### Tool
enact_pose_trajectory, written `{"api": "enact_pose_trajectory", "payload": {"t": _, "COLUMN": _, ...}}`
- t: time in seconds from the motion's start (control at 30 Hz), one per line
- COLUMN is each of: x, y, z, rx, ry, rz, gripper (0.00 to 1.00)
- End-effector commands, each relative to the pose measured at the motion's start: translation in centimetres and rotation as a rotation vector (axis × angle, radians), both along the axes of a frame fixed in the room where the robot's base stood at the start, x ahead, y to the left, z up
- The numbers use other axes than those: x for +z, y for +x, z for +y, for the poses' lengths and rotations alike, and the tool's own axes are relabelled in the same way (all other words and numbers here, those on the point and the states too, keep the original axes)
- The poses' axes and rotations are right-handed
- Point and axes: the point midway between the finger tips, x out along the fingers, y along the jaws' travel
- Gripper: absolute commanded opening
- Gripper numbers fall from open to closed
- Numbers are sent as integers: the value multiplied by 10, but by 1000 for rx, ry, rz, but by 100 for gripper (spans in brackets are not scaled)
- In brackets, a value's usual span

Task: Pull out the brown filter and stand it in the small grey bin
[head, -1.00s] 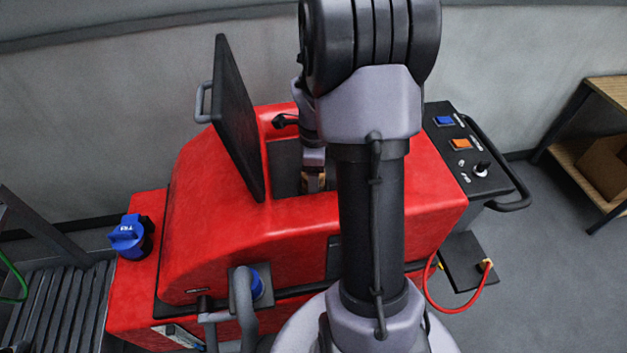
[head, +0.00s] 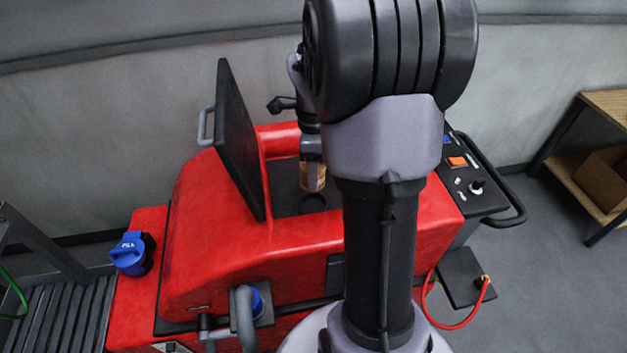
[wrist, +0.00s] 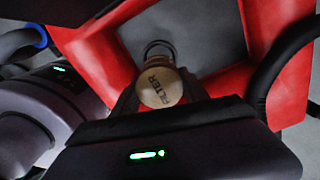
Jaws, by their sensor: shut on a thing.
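The brown filter (head: 313,177) hangs upright from my gripper (head: 312,158), above the dark recess in the red machine's top. In the wrist view my gripper (wrist: 158,92) is shut on the filter's round cap (wrist: 158,86), which is lettered FILTER. A dark round socket (head: 313,204) lies below and a little apart from the filter in the head view. It also shows in the wrist view as a ring (wrist: 159,48). I cannot make out a small grey bin in these frames.
The machine's black lid (head: 240,140) stands open left of the filter. A blue cap (head: 130,254) is at the machine's left, a control panel (head: 470,175) with a black handle at its right. A wooden shelf (head: 605,105) stands far right. My arm hides part of the machine.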

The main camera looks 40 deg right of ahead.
Motion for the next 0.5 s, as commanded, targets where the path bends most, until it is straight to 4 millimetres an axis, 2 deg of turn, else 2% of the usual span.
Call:
{"api": "enact_pose_trajectory", "payload": {"t": 0.1, "x": 7, "y": 0, "z": 0, "rx": 0, "ry": 0, "rz": 0, "gripper": 0}}
{"api": "enact_pose_trajectory", "payload": {"t": 0.5, "x": 15, "y": 0, "z": 0, "rx": 0, "ry": 1, "rz": 1, "gripper": 0}}
